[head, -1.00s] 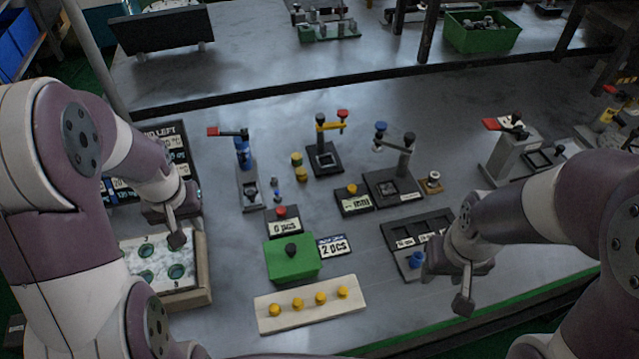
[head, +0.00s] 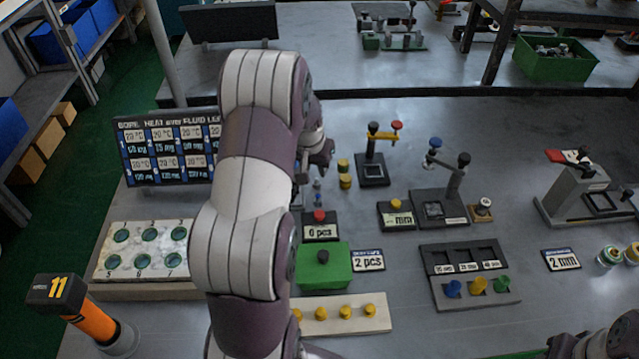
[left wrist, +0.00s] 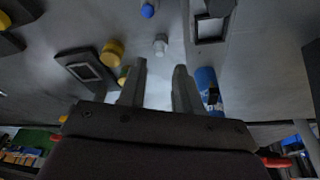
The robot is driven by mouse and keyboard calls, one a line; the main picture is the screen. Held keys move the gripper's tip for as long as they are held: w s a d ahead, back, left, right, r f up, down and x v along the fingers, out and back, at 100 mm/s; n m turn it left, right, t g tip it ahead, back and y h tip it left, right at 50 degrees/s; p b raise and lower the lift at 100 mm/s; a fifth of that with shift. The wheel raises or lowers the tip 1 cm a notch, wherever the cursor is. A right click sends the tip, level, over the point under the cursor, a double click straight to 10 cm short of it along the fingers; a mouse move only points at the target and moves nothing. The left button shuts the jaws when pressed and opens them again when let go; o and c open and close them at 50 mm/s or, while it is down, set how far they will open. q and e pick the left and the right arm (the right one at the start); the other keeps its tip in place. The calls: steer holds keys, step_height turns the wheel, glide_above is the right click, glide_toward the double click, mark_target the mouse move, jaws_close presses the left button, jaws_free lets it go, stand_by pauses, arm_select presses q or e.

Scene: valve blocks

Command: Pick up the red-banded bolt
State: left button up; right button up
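I cannot make out a red band on any bolt in these views. In the head view, small blue and grey upright pieces (head: 317,186) stand just right of my left arm. In the left wrist view, a small grey bolt-like piece (left wrist: 161,44) stands just beyond the fingertips, with a blue one (left wrist: 147,11) farther off. My left gripper (left wrist: 160,78) is open and empty; its tips are apart from the grey piece. In the head view my arm mostly hides this gripper. Part of my right arm's end (head: 590,346) shows at the bottom right corner; its fingers cannot be made out.
A blue cylinder (left wrist: 206,82) stands close beside the right finger. Yellow cylinders (left wrist: 112,52) stand to the left. A green box (head: 322,266), a strip with yellow knobs (head: 376,316) and a three-slot tray (head: 450,295) lie nearer.

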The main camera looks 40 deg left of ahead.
mark_target(317, 179)
arm_select(q)
steer(key=x, duration=0.4)
steer(key=shift+s+d+f, duration=0.1)
steer(key=shift+s+f, duration=0.1)
steer(key=shift+f, duration=0.3)
jaws_close()
step_height(317, 179, up, 5)
steer(key=shift+f, duration=0.25)
steer(key=d+r, duration=0.6)
steer(key=d, duration=0.5)
steer(key=shift+w+d+r, duration=0.25)
steer(key=shift+d+r, duration=0.05)
steer(key=shift+d, duration=0.1)
